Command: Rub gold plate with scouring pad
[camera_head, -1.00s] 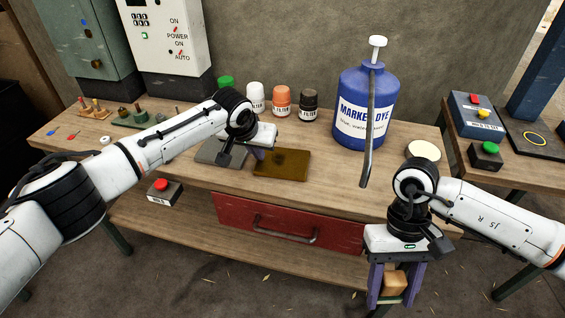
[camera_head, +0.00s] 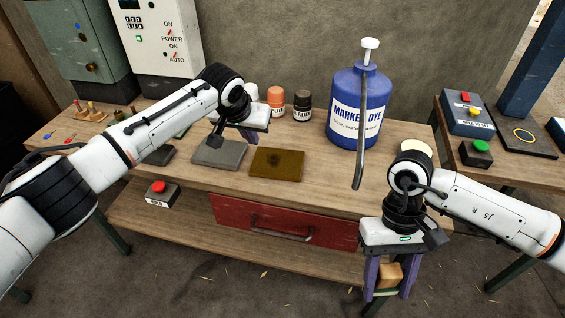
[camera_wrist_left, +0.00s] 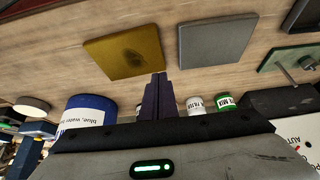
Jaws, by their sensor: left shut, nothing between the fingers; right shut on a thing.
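The gold plate (camera_head: 277,164) lies flat on the wooden workbench and has a dark smudge in its middle; it also shows in the left wrist view (camera_wrist_left: 124,52). My left gripper (camera_wrist_left: 158,82) is shut and empty, with its purple fingers together near the gold plate's edge in that view. In the head view it is up and back from the plate, its fingers mostly hidden by the wrist. My right gripper (camera_head: 388,284) is shut on the scouring pad (camera_head: 388,272), a tan block with a green underside, held in front of the bench.
A grey plate (camera_head: 220,153) lies left of the gold one. A blue marker dye bottle (camera_head: 359,108) with a long spout stands at the right. Orange (camera_head: 276,98) and black (camera_head: 302,103) jars stand at the back. A red-button box (camera_head: 158,195) sits on the lower shelf.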

